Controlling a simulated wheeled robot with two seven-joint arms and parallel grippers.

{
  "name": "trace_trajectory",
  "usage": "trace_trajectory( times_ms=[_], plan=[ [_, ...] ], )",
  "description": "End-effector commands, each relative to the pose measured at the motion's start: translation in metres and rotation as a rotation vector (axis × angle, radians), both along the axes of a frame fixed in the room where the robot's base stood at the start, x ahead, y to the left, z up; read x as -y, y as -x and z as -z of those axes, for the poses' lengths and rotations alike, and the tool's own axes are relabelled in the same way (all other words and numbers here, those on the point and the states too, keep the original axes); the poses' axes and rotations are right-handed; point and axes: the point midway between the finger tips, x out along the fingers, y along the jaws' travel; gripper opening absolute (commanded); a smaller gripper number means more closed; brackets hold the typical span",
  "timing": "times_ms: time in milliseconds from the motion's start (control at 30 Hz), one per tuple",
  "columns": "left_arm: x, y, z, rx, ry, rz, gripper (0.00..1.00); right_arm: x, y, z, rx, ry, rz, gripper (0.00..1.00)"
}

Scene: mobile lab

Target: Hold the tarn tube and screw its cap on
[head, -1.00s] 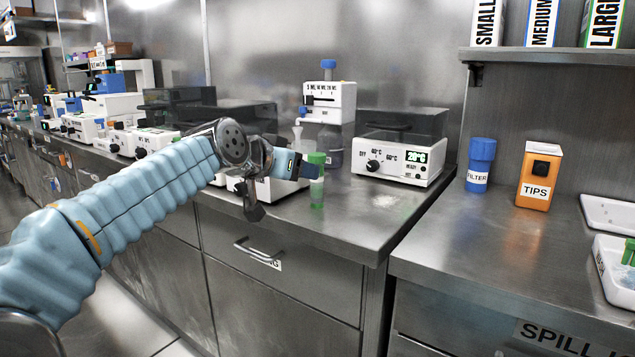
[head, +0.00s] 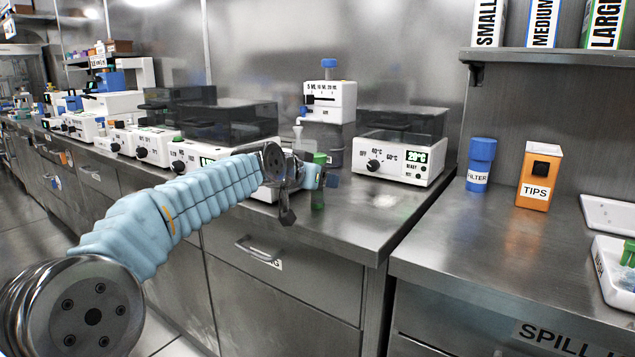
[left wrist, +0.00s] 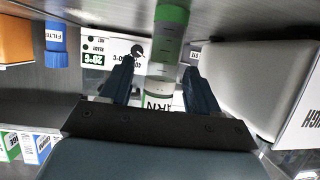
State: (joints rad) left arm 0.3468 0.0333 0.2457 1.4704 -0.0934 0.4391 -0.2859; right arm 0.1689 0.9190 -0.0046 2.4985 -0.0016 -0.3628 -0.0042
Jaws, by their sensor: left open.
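A slim tube (head: 317,190) stands upright near the front of the bench, with a solid green top (head: 319,159) and a green lower part. In the left wrist view the tube (left wrist: 167,52) runs between the two fingers, its middle pale with graduation marks. Part of a label ending in "RN" shows below it there. My left gripper (left wrist: 160,88) is open with a finger on either side of the tube; contact cannot be told. In the head view the gripper (head: 320,177) is at the tube, partly hidden by my wrist. My right gripper is out of view.
A heater box (head: 400,163) stands right of the tube, and a dispenser (head: 330,103) stands behind it. Several white instruments line the bench to the left. A blue filter bottle (head: 480,163), an orange tips box (head: 538,177) and white trays (head: 608,215) are on the right bench.

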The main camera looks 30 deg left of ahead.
Motion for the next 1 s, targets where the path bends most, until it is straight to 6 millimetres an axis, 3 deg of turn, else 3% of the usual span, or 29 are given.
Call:
trace_trajectory(
  times_ms=[167,500,900,1000],
  plan=[
    [0.0004,-0.0158,0.0050,0.001,0.000,0.001,0.61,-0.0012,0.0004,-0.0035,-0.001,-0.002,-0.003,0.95],
    [0.0002,-0.0165,0.0056,0.002,0.000,0.000,0.61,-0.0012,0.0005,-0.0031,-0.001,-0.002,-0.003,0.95],
    [0.0001,-0.0164,0.0054,0.002,0.001,0.000,0.02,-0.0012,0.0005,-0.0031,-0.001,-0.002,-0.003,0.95],
    [0.0001,-0.0164,0.0054,0.002,0.001,0.000,0.01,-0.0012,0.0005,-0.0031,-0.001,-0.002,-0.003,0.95]
  ],
)
